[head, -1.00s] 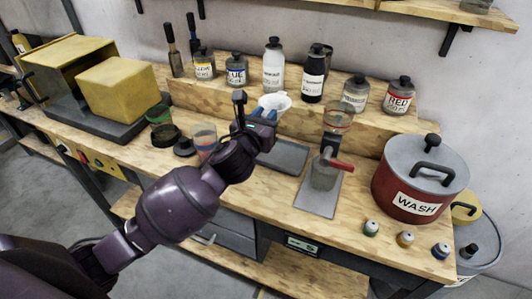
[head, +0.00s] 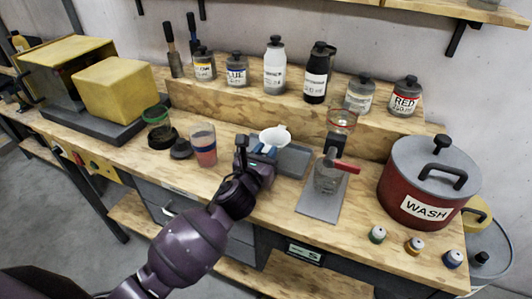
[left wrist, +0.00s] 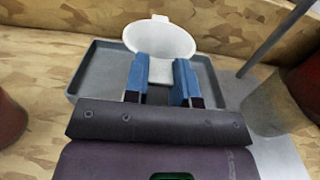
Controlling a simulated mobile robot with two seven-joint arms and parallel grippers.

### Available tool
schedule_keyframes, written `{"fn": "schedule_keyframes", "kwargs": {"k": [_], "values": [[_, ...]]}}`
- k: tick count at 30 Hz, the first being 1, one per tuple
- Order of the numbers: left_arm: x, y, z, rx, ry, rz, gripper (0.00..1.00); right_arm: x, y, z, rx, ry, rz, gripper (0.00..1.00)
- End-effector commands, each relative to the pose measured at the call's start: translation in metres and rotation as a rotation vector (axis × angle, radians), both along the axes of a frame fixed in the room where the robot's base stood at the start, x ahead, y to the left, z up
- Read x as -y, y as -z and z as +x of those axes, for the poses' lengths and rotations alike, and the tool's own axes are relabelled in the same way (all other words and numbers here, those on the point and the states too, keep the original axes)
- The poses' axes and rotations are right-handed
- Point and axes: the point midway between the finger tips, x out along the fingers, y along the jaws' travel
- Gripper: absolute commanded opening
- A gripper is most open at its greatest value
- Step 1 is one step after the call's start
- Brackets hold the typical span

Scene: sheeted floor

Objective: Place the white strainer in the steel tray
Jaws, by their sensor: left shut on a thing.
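The white strainer (head: 274,135) is a small funnel-shaped bowl with a tab on its rim; it also shows in the left wrist view (left wrist: 172,38). My left gripper (head: 264,152) is shut on its narrow lower part, with the blue fingertips (left wrist: 162,78) on either side. The strainer is upright, at the grey steel tray (head: 296,160). In the left wrist view the tray's rim (left wrist: 84,70) shows around and behind the fingers. I cannot tell whether the strainer touches the tray; its underside is hidden. My right gripper is not in view.
A stand with a glass vessel and red handle (head: 346,166) is just right of the tray. A cup of reddish liquid (head: 203,146) stands to the left. Several bottles line the raised shelf behind. A red WASH pot (head: 428,185) is at the right.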

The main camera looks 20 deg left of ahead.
Motion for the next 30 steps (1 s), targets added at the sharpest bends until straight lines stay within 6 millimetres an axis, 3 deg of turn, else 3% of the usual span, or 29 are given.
{"fn": "schedule_keyframes", "kwargs": {"k": [8, 9, 14, 25, 30], "values": [[0.0, 0.003, 0.0, 0.0, 0.0, 0.0, 0.02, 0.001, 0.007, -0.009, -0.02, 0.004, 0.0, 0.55], [0.0, 0.004, 0.0, 0.0, 0.0, -0.001, 0.26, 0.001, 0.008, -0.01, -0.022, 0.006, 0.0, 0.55], [0.0, 0.003, 0.0, 0.0, 0.0, 0.0, 0.5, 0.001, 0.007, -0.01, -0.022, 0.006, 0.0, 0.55], [0.0, -0.002, -0.001, 0.001, -0.001, 0.0, 0.5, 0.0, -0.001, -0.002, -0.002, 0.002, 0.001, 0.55], [-0.003, 0.0, -0.024, -0.002, -0.001, 0.0, 0.5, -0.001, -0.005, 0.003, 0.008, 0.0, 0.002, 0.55]]}}
